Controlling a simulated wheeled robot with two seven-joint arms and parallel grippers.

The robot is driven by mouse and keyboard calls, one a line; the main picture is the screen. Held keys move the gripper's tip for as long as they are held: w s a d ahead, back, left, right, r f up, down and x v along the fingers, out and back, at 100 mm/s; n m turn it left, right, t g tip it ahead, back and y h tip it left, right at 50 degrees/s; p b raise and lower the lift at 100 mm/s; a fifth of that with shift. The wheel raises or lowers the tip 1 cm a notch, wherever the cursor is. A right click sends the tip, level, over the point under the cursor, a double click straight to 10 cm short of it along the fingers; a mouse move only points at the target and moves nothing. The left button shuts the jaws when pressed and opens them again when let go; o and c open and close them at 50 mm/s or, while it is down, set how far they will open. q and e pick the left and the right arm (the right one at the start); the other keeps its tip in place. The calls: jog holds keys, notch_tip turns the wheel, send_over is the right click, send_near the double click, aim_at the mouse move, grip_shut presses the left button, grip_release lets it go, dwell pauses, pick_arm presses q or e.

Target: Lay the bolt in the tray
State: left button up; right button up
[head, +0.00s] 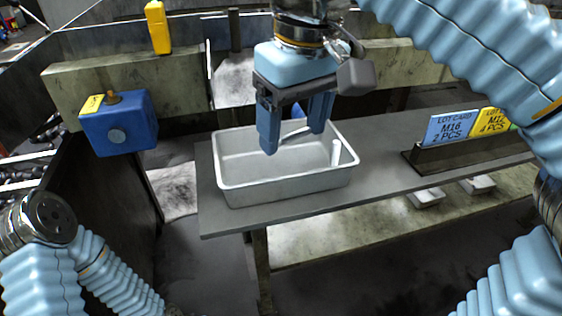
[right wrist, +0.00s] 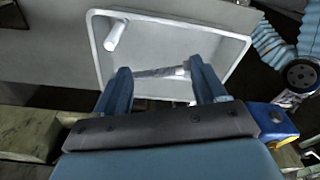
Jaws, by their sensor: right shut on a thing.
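The tray (head: 232,187) is a pale grey open box on the grey bench; it also shows in the right wrist view (right wrist: 238,50). My right gripper (head: 294,137) points down over the tray and is shut on a grey bolt (right wrist: 158,72). The bolt lies lengthwise between the two blue fingers, roughly level, and also shows in the head view (head: 292,134). Whether it touches the tray floor I cannot tell. A second pale bolt (head: 336,152) is at the tray's right end, leaning against the wall. My left gripper is out of view.
A card holder (head: 470,148) with blue and yellow lot cards stands on the bench right of the tray. Small pale trays (head: 426,197) sit below the bench. A blue box (head: 118,125) and a yellow object (head: 158,27) are on the left. Bench between tray and cards is clear.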

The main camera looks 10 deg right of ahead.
jog(key=shift+f, duration=0.6)
jog(key=o, duration=1.2)
jog(key=shift+o, duration=0.2)
jog(key=shift+r, duration=0.1)
